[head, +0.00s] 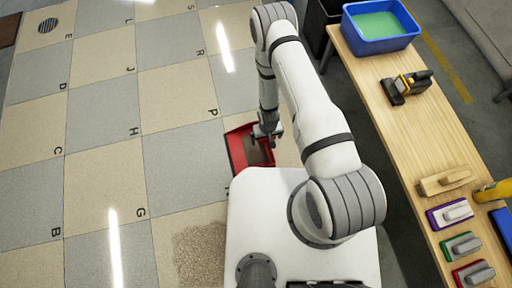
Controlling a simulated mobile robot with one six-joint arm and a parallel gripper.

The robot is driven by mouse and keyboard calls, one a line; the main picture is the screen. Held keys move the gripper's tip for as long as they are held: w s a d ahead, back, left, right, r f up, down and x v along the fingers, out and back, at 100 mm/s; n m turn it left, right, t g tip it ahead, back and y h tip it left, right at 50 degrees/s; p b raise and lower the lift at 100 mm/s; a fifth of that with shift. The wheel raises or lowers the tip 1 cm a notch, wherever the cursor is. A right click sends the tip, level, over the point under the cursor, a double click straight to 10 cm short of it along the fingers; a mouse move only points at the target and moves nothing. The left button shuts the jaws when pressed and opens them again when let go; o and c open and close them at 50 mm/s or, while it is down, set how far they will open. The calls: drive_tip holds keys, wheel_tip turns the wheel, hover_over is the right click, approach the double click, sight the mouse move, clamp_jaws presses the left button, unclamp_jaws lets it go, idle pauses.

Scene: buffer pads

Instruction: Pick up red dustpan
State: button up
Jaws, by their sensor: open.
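The red dustpan (236,150) lies on the tiled floor just beyond the front of my white base. Its tray looks dark brown inside, and part of it is hidden behind my gripper. My gripper (270,142) points down over the right part of the dustpan and is open. I cannot tell from this view whether the fingers touch the dustpan or hang above it.
A wooden bench (400,130) runs along the right. It bears a blue tub (378,44) with green contents, a yellow-black tool (407,86) and several coloured pads. A dark bin (318,28) stands beside it. Brown grit (200,253) covers one floor tile. Lettered tiles on the left are clear.

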drive_tip(key=c, duration=1.6)
drive_tip(key=shift+r, duration=0.1)
